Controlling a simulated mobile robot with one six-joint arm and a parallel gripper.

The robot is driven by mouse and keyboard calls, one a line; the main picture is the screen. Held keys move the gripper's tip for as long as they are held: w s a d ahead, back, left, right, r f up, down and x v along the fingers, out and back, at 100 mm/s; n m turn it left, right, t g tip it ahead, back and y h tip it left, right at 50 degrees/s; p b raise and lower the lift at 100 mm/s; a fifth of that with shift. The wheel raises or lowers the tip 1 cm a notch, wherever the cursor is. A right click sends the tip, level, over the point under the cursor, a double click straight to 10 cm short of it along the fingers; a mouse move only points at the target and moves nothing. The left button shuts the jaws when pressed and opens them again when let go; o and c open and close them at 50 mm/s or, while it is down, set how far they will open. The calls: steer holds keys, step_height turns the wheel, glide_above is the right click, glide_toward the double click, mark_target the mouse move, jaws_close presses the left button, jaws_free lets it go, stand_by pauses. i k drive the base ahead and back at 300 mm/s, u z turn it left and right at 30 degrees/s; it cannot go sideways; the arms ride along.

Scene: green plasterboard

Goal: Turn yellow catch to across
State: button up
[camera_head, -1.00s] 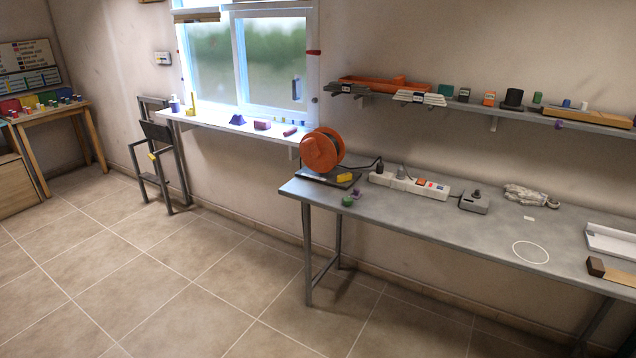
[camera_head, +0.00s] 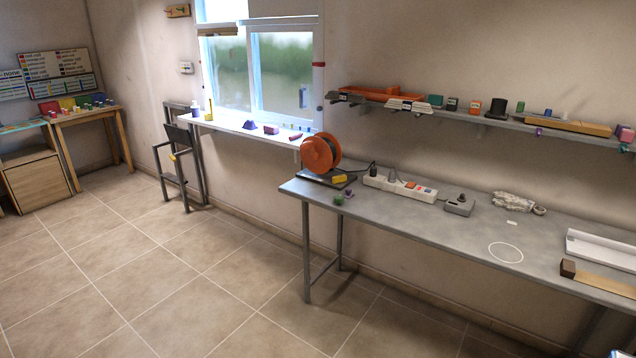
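A small yellow piece (camera_head: 175,156), which looks like the yellow catch, sits on a dark metal frame (camera_head: 198,170) standing against the wall left of the workbench. It is too small to tell which way it is turned. Another yellow piece (camera_head: 339,179) lies at the foot of the orange reel (camera_head: 320,152) on the workbench. My gripper is not in view.
The grey workbench (camera_head: 440,228) on the right carries a power strip (camera_head: 400,187), a grey box and a white tray. A loaded wall shelf (camera_head: 470,116) runs above it. A wooden table stands far left. The tiled floor (camera_head: 170,260) between is clear.

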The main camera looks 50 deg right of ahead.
mark_target(343, 178)
steer(key=z, duration=0.5)
steer(key=i, duration=0.95)
steer(key=k, duration=0.9)
steer(key=z, duration=0.2)
steer(key=i, duration=0.5)
steer(key=u, duration=0.1)
